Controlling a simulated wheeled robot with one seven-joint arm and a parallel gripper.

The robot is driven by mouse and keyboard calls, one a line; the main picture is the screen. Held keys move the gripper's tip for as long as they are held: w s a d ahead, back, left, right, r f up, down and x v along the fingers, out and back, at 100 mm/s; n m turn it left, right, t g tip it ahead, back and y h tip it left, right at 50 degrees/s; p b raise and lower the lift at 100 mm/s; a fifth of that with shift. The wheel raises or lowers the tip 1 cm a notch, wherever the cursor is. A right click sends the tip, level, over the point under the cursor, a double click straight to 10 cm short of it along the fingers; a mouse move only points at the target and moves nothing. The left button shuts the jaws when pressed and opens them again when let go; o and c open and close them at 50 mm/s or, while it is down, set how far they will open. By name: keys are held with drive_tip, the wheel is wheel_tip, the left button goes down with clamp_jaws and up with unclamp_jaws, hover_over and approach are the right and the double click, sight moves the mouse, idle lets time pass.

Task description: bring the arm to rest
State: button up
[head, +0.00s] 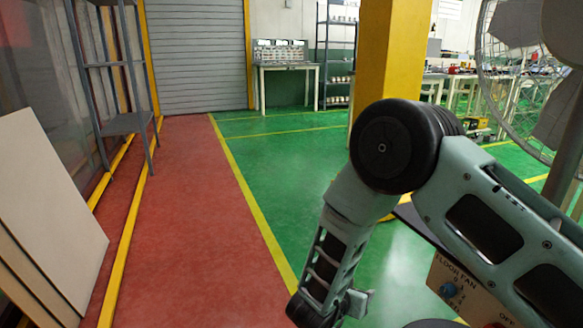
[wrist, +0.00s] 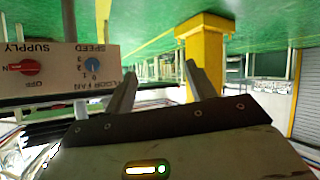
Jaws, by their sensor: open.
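My arm bends at the right of the head view, with its forearm hanging toward the bottom edge. My gripper is not clear there. In the wrist view, which is upside down, my gripper (wrist: 161,66) is open. Its two grey fingers stand well apart with nothing between them.
A floor fan control panel (wrist: 62,72) with a red switch and blue knob is close beside the fingers; it also shows partly behind my arm (head: 447,291). A large caged fan (head: 503,90) and a yellow pillar (head: 387,60) stand at right. Pale boards (head: 50,215) lean at left. The red lane (head: 190,220) is clear.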

drive_tip(key=s+a+r+n+g+y, duration=0.1)
drive_tip(key=s+a+r+n+y, duration=0.25)
drive_tip(key=a+r+y, duration=0.3)
drive_tip(key=s+a+r+n+g+y, duration=0.25)
drive_tip(key=s+a+r+y, duration=0.2)
drive_tip(key=a+r, duration=0.3)
drive_tip(key=s+d+r+n+g+h, duration=0.1)
drive_tip(key=s+d+r+n+g, duration=0.4)
drive_tip(key=s, duration=0.6)
drive_tip(key=s+d+r+n+h, duration=0.1)
drive_tip(key=s+d+n, duration=0.2)
drive_tip(key=s+d, duration=0.55)
wheel_tip(320, 180, up, 30)
drive_tip(key=s+a+p, duration=0.1)
drive_tip(key=s+p, duration=0.1)
drive_tip(key=p, duration=2.7)
drive_tip(key=shift+s+a+f, duration=0.2)
drive_tip(key=shift+a+f, duration=0.05)
drive_tip(key=shift+a, duration=0.1)
drive_tip(key=shift+g, duration=0.25)
